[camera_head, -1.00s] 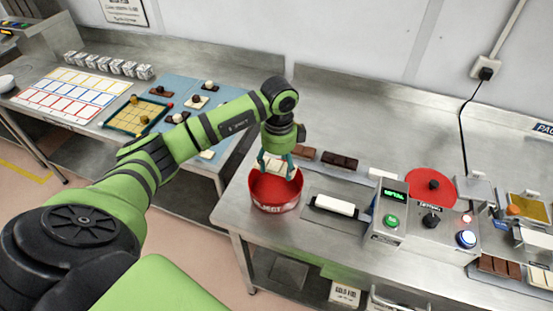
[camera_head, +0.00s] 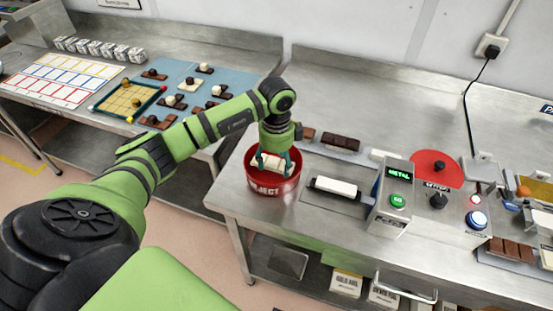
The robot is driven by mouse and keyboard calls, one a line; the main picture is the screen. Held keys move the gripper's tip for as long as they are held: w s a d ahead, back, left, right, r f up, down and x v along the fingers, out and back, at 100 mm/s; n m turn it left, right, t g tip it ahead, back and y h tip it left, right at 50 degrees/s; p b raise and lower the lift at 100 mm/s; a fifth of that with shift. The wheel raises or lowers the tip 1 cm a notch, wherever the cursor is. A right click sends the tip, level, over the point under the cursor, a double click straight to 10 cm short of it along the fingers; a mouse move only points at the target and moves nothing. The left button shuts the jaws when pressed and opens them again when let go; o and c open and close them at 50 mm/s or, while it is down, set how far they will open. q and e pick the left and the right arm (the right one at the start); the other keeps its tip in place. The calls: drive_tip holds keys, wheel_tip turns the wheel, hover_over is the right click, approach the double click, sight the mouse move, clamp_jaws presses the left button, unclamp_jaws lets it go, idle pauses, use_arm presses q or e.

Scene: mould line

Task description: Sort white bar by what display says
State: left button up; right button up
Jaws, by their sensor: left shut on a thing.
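My left gripper (camera_head: 270,162) is shut on a white bar (camera_head: 268,164), held at the mouth of the red round bin marked REJECT (camera_head: 283,186). The bar looks level and overlaps the bin's opening; whether it touches the bin cannot be told. The display (camera_head: 400,174) on the grey metal box reads METAL in green letters. Another white bar (camera_head: 336,186) lies on the dark strip left of that box. My right gripper is not in view.
A green button (camera_head: 397,201) is on the box. Dark chocolate bars (camera_head: 340,142) lie behind the bin. A red disc (camera_head: 436,166) stands right of the display. A blue mat (camera_head: 232,77) with chocolate pieces is on the left bench.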

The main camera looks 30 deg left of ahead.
use_arm(q)
drive_tip(key=o, duration=1.2)
drive_tip(key=shift+o, duration=0.2)
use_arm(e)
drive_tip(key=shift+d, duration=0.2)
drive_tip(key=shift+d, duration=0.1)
use_arm(q)
wheel_tip(320, 180, up, 12)
